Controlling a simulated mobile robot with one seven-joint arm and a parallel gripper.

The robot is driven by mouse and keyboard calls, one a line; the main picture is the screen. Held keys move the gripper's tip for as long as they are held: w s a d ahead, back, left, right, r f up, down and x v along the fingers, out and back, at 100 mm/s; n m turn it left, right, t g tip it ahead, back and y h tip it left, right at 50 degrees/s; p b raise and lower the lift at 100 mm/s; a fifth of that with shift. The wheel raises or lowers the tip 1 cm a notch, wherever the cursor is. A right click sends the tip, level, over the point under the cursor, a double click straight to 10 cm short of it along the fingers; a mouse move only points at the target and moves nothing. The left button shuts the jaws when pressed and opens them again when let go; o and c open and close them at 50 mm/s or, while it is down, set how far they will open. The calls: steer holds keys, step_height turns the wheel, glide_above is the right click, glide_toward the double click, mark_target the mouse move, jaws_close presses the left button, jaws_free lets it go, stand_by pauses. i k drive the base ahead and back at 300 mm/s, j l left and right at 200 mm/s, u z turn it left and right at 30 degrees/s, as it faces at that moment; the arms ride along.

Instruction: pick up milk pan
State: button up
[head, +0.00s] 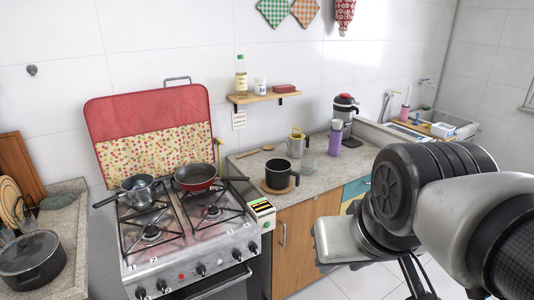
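A tall dark pan (279,177) with a side handle stands upright on a round wooden trivet on the counter right of the stove; it looks most like the milk pan. A silver saucepan (138,190) with a long dark handle sits on the left of the stove, so I cannot be sure which is meant. My arm fills the right foreground, apart from both pans. Thin dark parts that may belong to my gripper (418,280) show below it, cut by the bottom edge; its fingertips are not clear.
A red frying pan (194,177) sits on the stove (185,262). A small shelf (263,97) is on the wall. A lidded pot (31,260) stands far left.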

mark_target(278, 172)
steer(key=i+l+u, duration=0.25)
steer(key=i+l, duration=0.25)
steer(key=i, duration=0.25)
steer(key=i+l+u, duration=0.3)
steer(key=i+l, duration=0.4)
